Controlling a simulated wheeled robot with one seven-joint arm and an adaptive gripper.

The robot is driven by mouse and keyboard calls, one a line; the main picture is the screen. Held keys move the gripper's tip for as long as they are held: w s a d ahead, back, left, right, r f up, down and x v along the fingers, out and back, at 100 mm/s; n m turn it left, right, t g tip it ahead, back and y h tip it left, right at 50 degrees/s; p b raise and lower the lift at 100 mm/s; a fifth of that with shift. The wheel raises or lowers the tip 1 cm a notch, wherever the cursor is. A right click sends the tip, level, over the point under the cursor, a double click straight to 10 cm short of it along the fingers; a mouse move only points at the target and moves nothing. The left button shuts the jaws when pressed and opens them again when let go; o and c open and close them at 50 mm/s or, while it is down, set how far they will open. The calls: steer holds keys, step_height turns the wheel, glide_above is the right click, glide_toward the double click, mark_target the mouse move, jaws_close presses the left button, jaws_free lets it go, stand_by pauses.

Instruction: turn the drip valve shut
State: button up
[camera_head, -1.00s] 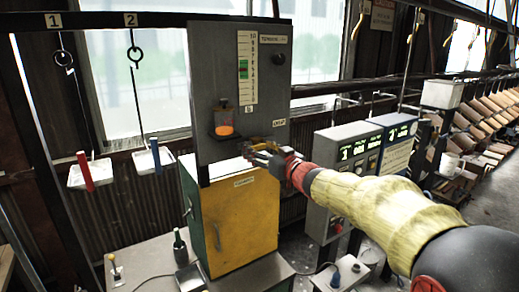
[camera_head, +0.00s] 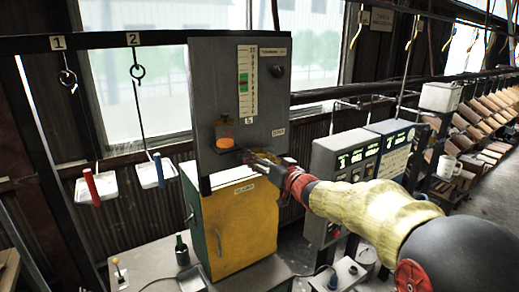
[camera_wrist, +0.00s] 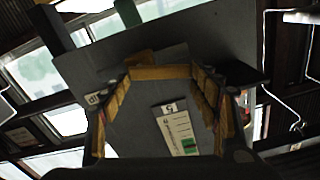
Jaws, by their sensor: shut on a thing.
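The grey panel (camera_head: 215,75) stands upright on a yellow cabinet (camera_head: 250,225) in the head view. A small plate (camera_head: 278,132) sits at its lower right, and I take it for the drip label. My gripper (camera_head: 255,158) is at the panel's lower edge, just below and left of that plate. The drip valve itself is hidden by my fingers there. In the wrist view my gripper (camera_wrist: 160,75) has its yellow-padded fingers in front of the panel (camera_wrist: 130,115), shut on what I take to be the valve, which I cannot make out.
A small pot with an orange glow (camera_head: 225,143) sits on the panel left of my gripper. A scale strip (camera_head: 248,80) is above. Grey control boxes (camera_head: 345,165) stand close on the right. Two white trays (camera_head: 83,190) (camera_head: 146,174) hang at left, and a dark bottle (camera_head: 181,250) stands below.

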steer(key=shift+w+d+r+m+p, duration=0.2)
steer(key=shift+w+d+m+p, duration=0.25)
steer(key=shift+m+p, duration=2.25)
steer(key=shift+w+d+r+m+p, duration=0.25)
steer(key=shift+d+m+p, duration=0.25)
steer(key=shift+m+p, duration=2.2)
steer(key=shift+w+d+r+m+p, duration=0.25)
steer(key=shift+d+m+p, duration=0.25)
steer(key=shift+m+p, duration=2.15)
steer(key=shift+f+n+p, duration=0.1)
steer(key=shift+n+p, duration=0.35)
steer(key=shift+p, duration=0.15)
steer(key=o, duration=1.7)
